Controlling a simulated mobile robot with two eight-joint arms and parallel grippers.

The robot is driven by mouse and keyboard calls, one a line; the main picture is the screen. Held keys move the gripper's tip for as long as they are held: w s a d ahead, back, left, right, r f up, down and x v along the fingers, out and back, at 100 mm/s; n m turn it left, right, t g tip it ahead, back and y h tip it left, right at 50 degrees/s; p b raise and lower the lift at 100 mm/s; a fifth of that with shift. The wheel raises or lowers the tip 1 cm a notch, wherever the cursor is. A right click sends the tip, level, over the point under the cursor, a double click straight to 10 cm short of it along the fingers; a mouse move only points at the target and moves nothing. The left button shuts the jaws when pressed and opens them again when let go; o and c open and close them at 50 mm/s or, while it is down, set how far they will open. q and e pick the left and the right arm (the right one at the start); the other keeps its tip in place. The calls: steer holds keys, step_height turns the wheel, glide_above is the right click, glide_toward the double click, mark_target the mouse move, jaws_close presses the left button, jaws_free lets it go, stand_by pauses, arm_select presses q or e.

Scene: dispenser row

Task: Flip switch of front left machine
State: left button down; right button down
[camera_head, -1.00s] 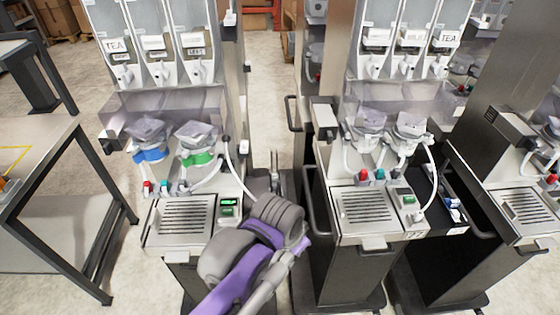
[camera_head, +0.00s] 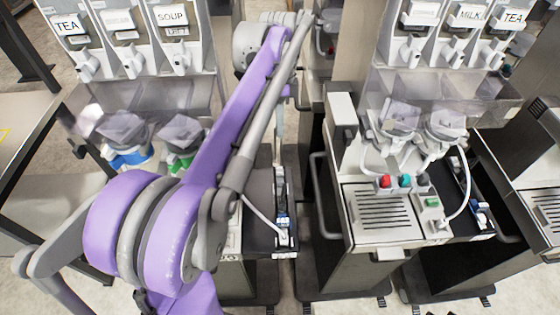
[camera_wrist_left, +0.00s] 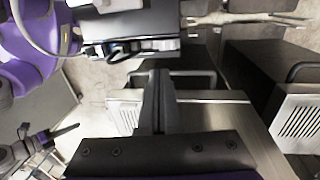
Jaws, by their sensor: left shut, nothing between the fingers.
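The front left machine, with TEA and SOUP hoppers (camera_head: 172,18), stands at the left of the head view. My left arm crosses in front of it and hides most of its lower front panel. I cannot make out its switch. Its blue (camera_head: 130,158) and green (camera_head: 180,162) outlets show beside the arm. My left gripper (camera_wrist_left: 155,78) is shut and empty in the wrist view, its dark fingers in front of a metal panel with a vent. I cannot tell whether they touch it. A gripper-like part of mine (camera_wrist_left: 50,136) shows at the wrist view's left, probably the right gripper.
A second machine (camera_head: 382,228) stands to the right, with red, teal and dark knobs on its front. A narrow caddy (camera_head: 283,215) hangs between the two machines. A table (camera_head: 25,130) is at the left edge. The gap between the machines is narrow.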

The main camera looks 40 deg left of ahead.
arm_select(q)
steer(key=shift+s+d, duration=0.1)
steer(key=shift+d, duration=0.05)
arm_select(e)
steer(key=shift+s+d, duration=0.1)
arm_select(q)
glide_toward(280, 179)
steer(key=f, duration=0.5)
steer(key=shift+s+d+f, duration=0.15)
steer(key=shift+s+d, duration=0.1)
steer(key=shift+d, duration=0.05)
arm_select(e)
steer(key=shift+s+f, duration=0.1)
steer(key=shift+f, duration=0.25)
arm_select(q)
steer(key=shift+s+d+f+b, duration=0.1)
steer(key=shift+f+b, duration=0.3)
steer(key=shift+b, duration=0.1)
steer(key=shift+s+r, duration=0.1)
arm_select(e)
steer(key=shift+s+f, duration=0.1)
steer(key=shift+f, duration=0.25)
